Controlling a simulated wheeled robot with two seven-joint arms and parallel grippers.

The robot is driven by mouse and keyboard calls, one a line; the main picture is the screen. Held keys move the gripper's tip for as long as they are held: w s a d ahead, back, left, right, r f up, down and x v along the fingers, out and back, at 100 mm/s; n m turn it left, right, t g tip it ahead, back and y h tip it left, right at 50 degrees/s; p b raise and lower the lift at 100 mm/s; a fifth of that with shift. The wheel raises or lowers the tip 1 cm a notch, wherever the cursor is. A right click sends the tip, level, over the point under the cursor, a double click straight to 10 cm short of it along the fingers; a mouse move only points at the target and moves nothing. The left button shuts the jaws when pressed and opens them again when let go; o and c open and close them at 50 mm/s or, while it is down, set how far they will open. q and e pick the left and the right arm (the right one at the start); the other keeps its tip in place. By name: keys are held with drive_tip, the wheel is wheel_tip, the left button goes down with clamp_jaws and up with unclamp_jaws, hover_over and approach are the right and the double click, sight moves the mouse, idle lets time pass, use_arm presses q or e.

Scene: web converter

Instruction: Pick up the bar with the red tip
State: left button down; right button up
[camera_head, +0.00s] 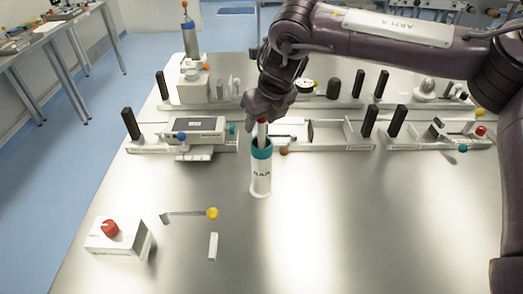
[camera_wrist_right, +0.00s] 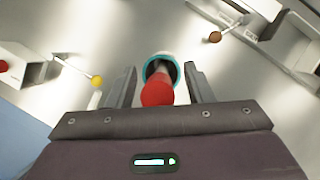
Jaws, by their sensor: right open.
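The bar with the red tip (camera_head: 262,133) stands upright in a white cylinder with a teal rim (camera_head: 261,172) on the metal table. In the right wrist view its red tip (camera_wrist_right: 157,93) lies between the two fingers. My right gripper (camera_head: 260,118) is at the top of the bar, pointing down. It also shows in the right wrist view (camera_wrist_right: 158,88), open, with a gap on both sides of the red tip. The fingers partly hide the bar in the head view. My left gripper is not in view.
A box with a red knob (camera_head: 110,228), a lever with a yellow ball (camera_head: 212,213) and a small white block (camera_head: 213,246) are at front left. Fixtures with black posts (camera_head: 370,121) line the back. The table's front right is clear.

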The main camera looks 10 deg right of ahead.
clamp_jaws()
drive_tip(key=shift+r, duration=0.1)
idle(0.4)
